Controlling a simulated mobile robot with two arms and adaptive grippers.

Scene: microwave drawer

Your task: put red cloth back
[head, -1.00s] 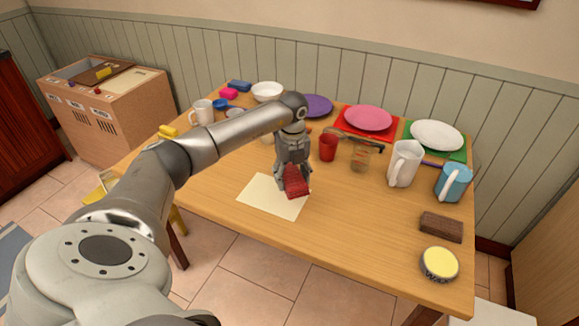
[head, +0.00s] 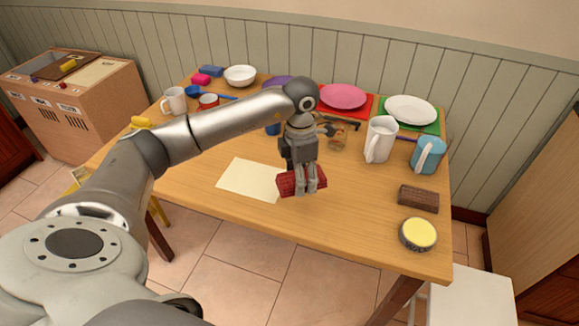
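The red cloth (head: 289,184) is a folded, dark red bundle near the front middle of the table. My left gripper (head: 308,190) points down with its fingers shut on the cloth. The cloth overlaps the right edge of a cream sheet (head: 245,180) in the picture. I cannot tell whether it touches the table or hangs just above it. My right gripper is not in view.
A brown block (head: 419,198) and a yellow-topped round tin (head: 418,234) stand at the right. A white pitcher (head: 380,140), a blue pitcher (head: 428,154) and plates line the back right. The table (head: 350,215) is clear between cloth and tin.

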